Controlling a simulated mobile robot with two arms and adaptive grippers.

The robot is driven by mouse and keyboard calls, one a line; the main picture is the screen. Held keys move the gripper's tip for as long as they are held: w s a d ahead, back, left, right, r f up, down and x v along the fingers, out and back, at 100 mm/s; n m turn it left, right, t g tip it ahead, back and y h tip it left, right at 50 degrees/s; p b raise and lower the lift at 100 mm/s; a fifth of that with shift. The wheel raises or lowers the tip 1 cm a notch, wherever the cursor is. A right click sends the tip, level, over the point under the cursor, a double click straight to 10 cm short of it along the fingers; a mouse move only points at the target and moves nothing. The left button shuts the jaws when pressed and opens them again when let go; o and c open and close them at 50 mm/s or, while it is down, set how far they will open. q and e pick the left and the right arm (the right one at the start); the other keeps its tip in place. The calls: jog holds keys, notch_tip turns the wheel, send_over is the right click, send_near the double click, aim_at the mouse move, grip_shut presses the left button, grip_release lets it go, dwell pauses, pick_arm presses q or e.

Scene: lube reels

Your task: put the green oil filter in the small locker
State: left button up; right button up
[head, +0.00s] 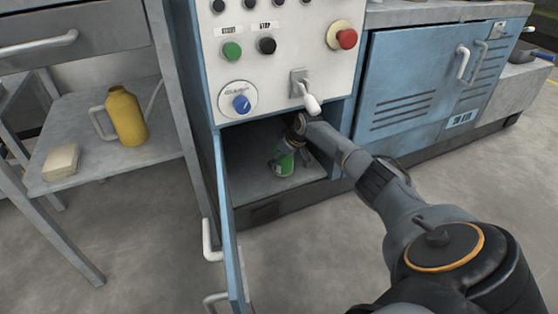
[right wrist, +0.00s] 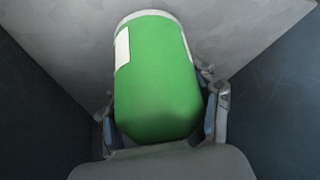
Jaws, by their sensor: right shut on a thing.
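The green oil filter (head: 284,165) is inside the small locker (head: 310,183), under the control panel, close to the locker's floor. In the right wrist view the filter (right wrist: 157,80) is a green cylinder with a white label and pale rim, its far end against or close to the grey floor; I cannot tell if it touches. My right gripper (head: 288,152) is shut on it, with one finger on each side (right wrist: 162,118). The locker door (head: 229,230) stands open, swung out toward me on the left. My left gripper is out of view.
The control panel (head: 275,60), with knobs, buttons and a lever (head: 305,95), is right above the opening. A shelf (head: 105,155) at left holds a yellow jug (head: 125,117) and a pale block (head: 61,162). A closed blue cabinet (head: 425,85) stands at right.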

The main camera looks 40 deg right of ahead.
notch_tip(320, 180, down, 2)
jog(key=shift+f+b, duration=0.1)
jog(key=shift+b, duration=0.5)
jog(key=o, duration=1.5)
jog(key=shift+c, duration=0.2)
